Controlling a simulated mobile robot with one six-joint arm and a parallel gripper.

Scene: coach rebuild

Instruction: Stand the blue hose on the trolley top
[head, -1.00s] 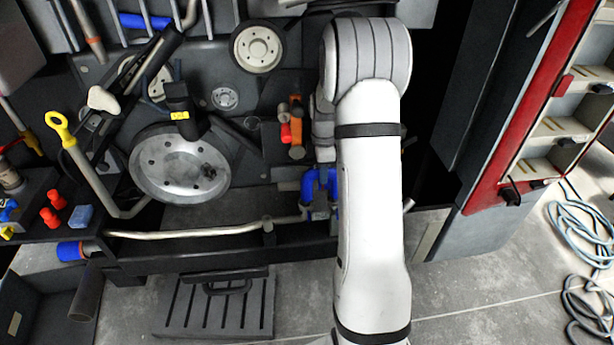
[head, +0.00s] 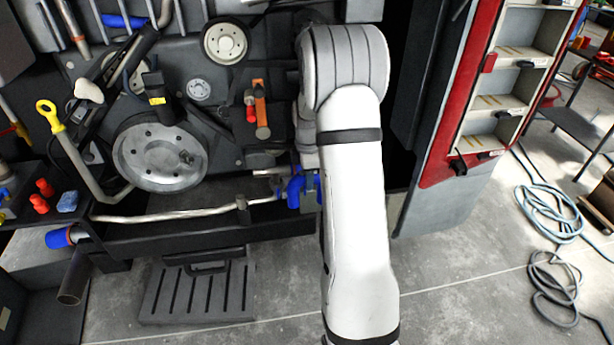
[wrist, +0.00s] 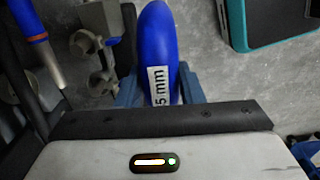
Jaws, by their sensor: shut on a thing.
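My gripper (wrist: 160,92) is shut on the blue hose (wrist: 158,45), a bent glossy piece with a white label ending in "5 mm". In the wrist view the hose sticks out beyond the fingers. In the head view the blue hose (head: 296,190) shows partly beside my arm, close in front of the engine bay's lower bar. My arm hides most of my gripper there. A dark top (head: 22,212) with red caps stands at the far left, and a dark-topped stand (head: 574,128) is at the right. I cannot tell which is the trolley.
A pale pipe (head: 170,216) runs along the engine bay's lower edge. A grey slotted case (head: 198,292) lies on the floor. A red-edged shelf unit (head: 465,120) stands right of my arm. Coiled hoses (head: 550,215) lie on the floor at right. The floor between is clear.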

